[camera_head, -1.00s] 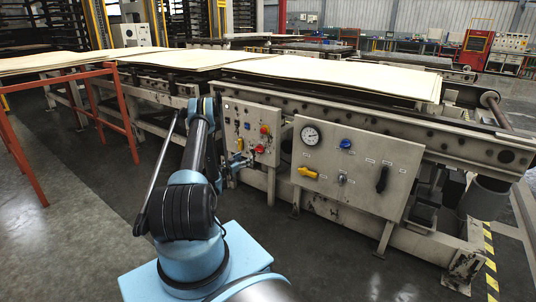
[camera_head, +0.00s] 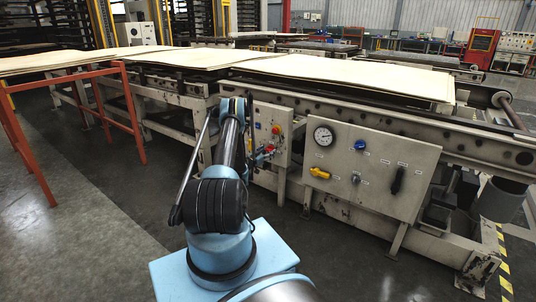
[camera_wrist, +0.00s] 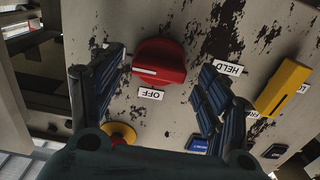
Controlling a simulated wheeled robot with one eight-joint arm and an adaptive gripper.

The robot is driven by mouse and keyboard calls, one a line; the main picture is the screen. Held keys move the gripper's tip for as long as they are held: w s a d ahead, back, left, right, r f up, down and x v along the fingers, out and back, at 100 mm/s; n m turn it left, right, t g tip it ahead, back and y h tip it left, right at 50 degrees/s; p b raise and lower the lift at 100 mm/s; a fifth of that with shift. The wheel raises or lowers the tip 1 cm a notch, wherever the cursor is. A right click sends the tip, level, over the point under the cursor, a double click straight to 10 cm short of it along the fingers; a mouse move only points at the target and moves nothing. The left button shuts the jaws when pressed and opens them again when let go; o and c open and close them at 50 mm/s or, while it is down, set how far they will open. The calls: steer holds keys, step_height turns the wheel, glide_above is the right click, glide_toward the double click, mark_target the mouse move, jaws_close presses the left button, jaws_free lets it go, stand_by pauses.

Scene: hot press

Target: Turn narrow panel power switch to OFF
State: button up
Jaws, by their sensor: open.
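The narrow panel (camera_head: 286,152) stands left of the wider gauge panel, partly hidden by my arm. In the wrist view a red rotary knob (camera_wrist: 160,62) sits on a worn pale panel. Its white line points left in that picture, and the "OFF" label (camera_wrist: 151,94) lies just below it, away from the line. My gripper (camera_wrist: 165,85) is open, with one dark finger on each side of the knob's lower part. I cannot tell whether either finger touches it. In the head view my gripper (camera_head: 262,156) is at the narrow panel's left side, small and partly hidden.
A yellow-ringed button (camera_wrist: 121,133) is below the left finger. The gauge panel (camera_head: 370,150) and orange rack (camera_head: 128,100) stand nearby. Open floor lies left.

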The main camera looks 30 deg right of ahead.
steer(key=shift+w+d, duration=0.1)
steer(key=shift+d, duration=0.4)
